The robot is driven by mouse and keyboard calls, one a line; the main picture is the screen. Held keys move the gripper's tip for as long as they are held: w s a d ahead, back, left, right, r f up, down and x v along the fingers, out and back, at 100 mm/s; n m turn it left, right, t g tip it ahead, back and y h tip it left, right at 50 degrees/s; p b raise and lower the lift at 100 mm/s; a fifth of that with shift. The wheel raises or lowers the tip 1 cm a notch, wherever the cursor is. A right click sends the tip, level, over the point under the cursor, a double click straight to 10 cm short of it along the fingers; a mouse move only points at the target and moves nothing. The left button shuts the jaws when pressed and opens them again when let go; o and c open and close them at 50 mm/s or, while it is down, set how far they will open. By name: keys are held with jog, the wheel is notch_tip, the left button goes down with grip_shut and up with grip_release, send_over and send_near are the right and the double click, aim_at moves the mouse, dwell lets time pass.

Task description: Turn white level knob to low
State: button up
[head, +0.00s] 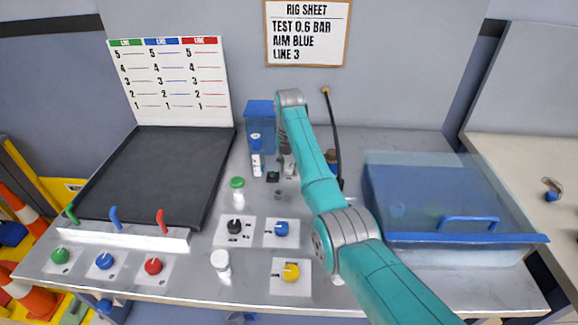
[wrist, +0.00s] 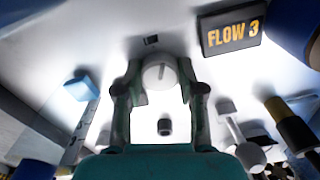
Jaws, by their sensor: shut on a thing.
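The white level knob (wrist: 160,73) shows in the wrist view as a round white face with a thin mark, standing nearly upright in that picture. My gripper (wrist: 161,90) has one finger on each side of it and is shut on it. A small dark label (wrist: 151,40) sits on the pale surface just beyond the knob. In the head view my gripper (head: 287,160) is at the back of the bench, small and partly hidden by my arm. I cannot make out the knob there.
A FLOW 3 sign (wrist: 231,32) stands close to my gripper. A blue container (head: 260,115), a white bottle with a blue cap (head: 256,165) and a green-capped bottle (head: 238,190) are left of my arm. A blue lidded tub (head: 440,205) is at right.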

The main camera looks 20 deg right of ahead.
aim_at(289, 166)
dwell(0.5)
jog(key=o, duration=1.1)
jog(key=shift+o, duration=0.2)
jog(key=shift+r, duration=0.15)
notch_tip(289, 166, up, 7)
jog(key=shift+r, duration=0.15)
